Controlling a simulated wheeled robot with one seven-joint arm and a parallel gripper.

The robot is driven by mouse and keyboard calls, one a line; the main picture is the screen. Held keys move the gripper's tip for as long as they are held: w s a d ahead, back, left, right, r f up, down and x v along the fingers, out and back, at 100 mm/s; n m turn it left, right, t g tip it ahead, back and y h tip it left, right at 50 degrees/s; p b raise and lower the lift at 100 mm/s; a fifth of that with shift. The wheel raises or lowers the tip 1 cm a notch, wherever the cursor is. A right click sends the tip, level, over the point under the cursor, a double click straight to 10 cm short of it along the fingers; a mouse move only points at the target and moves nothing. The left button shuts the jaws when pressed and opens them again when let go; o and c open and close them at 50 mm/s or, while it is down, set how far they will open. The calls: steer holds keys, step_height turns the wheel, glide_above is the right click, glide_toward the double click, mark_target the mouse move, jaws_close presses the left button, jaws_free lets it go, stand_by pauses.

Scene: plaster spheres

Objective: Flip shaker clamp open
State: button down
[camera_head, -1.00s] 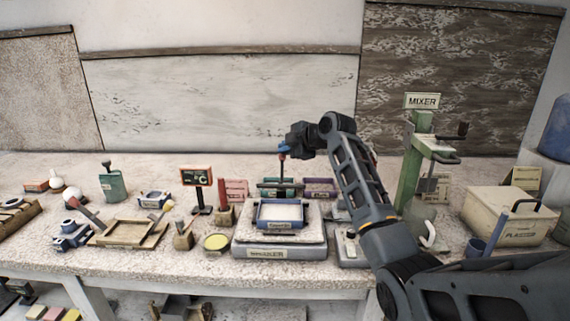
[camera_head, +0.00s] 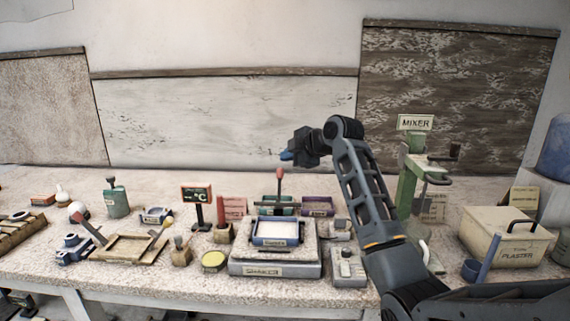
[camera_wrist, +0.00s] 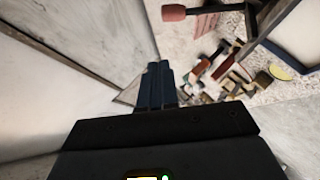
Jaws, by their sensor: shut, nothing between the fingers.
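The shaker (camera_head: 275,270) stands on the bench and bears a blue-rimmed tray (camera_head: 283,241). Its clamp lever (camera_head: 280,190) stands upright behind the tray, with a red knob on top (camera_head: 280,173). My gripper (camera_head: 286,156) is just above the knob, with a small gap in the head view. In the wrist view the blue fingers (camera_wrist: 159,82) are shut and empty. The pinkish-red knob (camera_wrist: 174,12) shows at the top of that view, apart from the fingertips, with its rod running right.
A green mixer (camera_head: 410,180) stands right of my arm. A plaster bin (camera_head: 505,238) is further right. A temperature sign (camera_head: 196,193) and a wooden tray (camera_head: 125,246) are to the left. The air above the bench's left half is clear.

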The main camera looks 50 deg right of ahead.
steer(key=v, duration=0.5)
steer(key=shift+s+d+r+b, duration=0.2)
steer(key=shift+d+r+b, duration=0.1)
steer(key=shift+r, duration=0.3)
